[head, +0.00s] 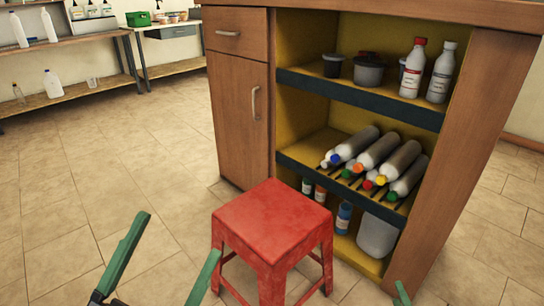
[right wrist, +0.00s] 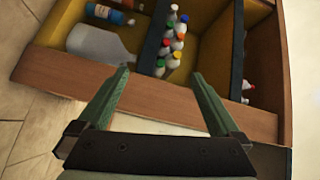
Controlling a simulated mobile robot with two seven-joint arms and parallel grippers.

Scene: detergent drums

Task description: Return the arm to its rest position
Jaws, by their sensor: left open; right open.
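My left gripper (head: 180,234) is open and empty at the bottom of the head view, left of the red stool (head: 270,222). Its two green fingers stand apart above the tiled floor. Of my right gripper, only one green fingertip (head: 402,292) shows at the bottom right of the head view. In the right wrist view my right gripper (right wrist: 160,73) is open, with nothing between its fingers. It points at the wooden cabinet (right wrist: 160,97), whose open shelves lie beyond the fingertips. Most of both arms is out of view.
The cabinet (head: 240,98) stands close in front, with white bottles (head: 413,70) and dark tubs on its upper shelf. Several capped bottles (head: 375,158) lie on the middle shelf; a white jug (head: 377,236) stands below. Floor at left (head: 100,170) is clear. Shelving (head: 70,98) lines the back left.

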